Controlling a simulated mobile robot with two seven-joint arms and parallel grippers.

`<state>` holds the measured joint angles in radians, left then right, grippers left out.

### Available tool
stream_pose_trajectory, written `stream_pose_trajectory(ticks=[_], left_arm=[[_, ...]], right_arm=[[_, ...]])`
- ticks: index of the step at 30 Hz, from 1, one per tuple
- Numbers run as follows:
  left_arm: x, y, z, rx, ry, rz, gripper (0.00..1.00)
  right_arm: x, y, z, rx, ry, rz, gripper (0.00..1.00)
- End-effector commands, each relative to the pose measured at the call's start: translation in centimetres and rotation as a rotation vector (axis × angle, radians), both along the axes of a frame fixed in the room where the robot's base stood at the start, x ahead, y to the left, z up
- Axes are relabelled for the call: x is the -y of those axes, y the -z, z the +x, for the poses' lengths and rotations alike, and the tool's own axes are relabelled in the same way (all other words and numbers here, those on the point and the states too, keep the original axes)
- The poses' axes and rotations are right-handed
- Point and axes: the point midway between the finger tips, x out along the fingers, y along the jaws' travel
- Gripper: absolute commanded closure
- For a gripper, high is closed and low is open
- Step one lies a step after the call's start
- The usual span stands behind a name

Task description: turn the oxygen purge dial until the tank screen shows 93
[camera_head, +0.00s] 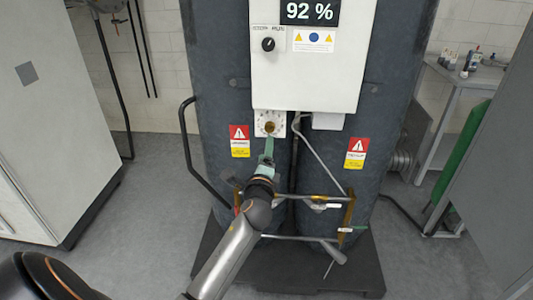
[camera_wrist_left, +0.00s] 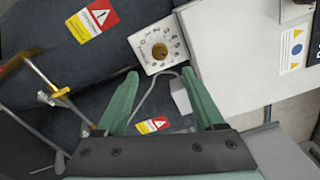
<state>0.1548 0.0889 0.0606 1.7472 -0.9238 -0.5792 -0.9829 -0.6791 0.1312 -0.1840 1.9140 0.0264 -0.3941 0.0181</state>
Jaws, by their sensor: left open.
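The oxygen purge dial is a small brass knob (camera_head: 270,127) on a white numbered plate below the white control box. In the left wrist view the knob (camera_wrist_left: 160,51) lies just beyond the gap between my fingertips. My left gripper (camera_head: 267,144), with green fingers, is just below the dial in the head view. In the left wrist view its fingers (camera_wrist_left: 159,73) are spread apart with nothing between them. Whether a fingertip touches the plate is unclear. My right gripper is out of view.
A black knob (camera_head: 268,44) sits on the control box (camera_head: 345,85). Warning labels (camera_head: 239,141) flank the dial on the dark tanks. Pipes and brass valves (camera_head: 349,210) run below. A grey cabinet (camera_head: 60,130) stands left; a bench (camera_head: 465,75) stands back right.

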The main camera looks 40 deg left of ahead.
Motion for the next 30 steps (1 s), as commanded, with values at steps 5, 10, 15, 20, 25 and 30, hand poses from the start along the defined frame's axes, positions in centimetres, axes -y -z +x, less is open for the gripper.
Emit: stream_pose_trajectory(ticks=[5,10,15,20,25,30], left_arm=[[-0.2,0.0,0.1,0.000,0.000,0.000,0.30],[-0.2,0.0,0.1,0.000,0.001,0.000,0.30],[-0.2,0.0,0.1,0.000,0.001,0.000,0.30],[-0.2,0.0,0.1,0.000,0.001,0.000,0.30],[-0.1,0.4,0.0,-0.002,0.006,-0.011,0.30],[2.4,5.6,-1.9,-0.022,0.078,-0.205,0.30]], right_arm=[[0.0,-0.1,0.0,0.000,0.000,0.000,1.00],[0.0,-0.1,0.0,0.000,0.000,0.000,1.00],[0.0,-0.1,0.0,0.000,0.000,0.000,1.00],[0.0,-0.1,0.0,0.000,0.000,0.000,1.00],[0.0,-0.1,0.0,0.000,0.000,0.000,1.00],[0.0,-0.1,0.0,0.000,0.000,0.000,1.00]])
